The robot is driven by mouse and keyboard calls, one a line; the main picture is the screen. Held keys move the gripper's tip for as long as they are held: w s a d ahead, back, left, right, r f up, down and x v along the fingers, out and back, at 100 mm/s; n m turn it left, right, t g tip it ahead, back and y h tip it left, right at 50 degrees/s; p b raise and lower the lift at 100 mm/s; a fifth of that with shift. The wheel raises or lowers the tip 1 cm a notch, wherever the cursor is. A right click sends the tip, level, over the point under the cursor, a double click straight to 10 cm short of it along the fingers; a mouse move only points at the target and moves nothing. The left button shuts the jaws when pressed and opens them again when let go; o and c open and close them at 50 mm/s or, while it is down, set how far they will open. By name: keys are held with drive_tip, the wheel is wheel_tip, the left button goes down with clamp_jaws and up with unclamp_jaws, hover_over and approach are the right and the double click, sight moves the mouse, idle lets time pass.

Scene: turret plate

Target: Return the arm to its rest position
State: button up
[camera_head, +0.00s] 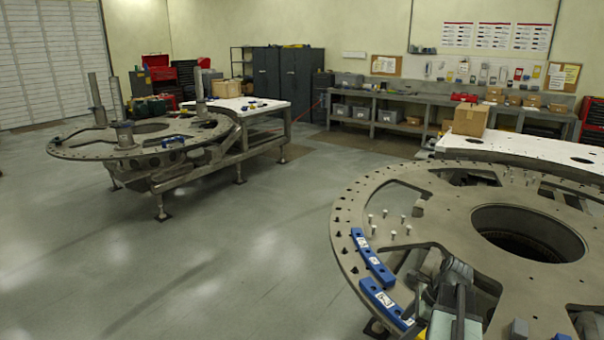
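My arm (457,300) shows at the lower right, dark and grey, in front of the near turret plate (345,225). Its end overlaps the plate's openings in the picture. I cannot make out the fingers of my gripper or whether they hold anything. Two blue curved blocks with white labels, one farther (372,258) and one nearer (385,304), lie along the plate's left rim. Several upright bolts (390,233) stand on the plate behind my arm.
A large round hole (528,232) opens in the near plate. Small grey blocks (519,328) sit at its lower right. A white table (520,147) with a cardboard box (470,120) adjoins behind. Another turret plate (75,150) stands at the left. The floor between is clear.

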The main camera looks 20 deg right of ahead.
drive_tip(key=w+a+n+g+h, duration=0.1)
drive_tip(key=w+a+n, duration=0.1)
drive_tip(key=a+n, duration=0.6)
drive_tip(key=w+a+f+n+h, duration=0.1)
drive_tip(key=w+a+n, duration=0.1)
drive_tip(key=a+n, duration=0.7)
drive_tip(key=w+a+n+g+h, duration=0.1)
drive_tip(key=a+n, duration=0.7)
drive_tip(key=a, duration=0.9)
drive_tip(key=shift+w+a+f+n+g+h, duration=0.3)
drive_tip(key=shift+w+a, duration=0.1)
drive_tip(key=shift+w, duration=0.35)
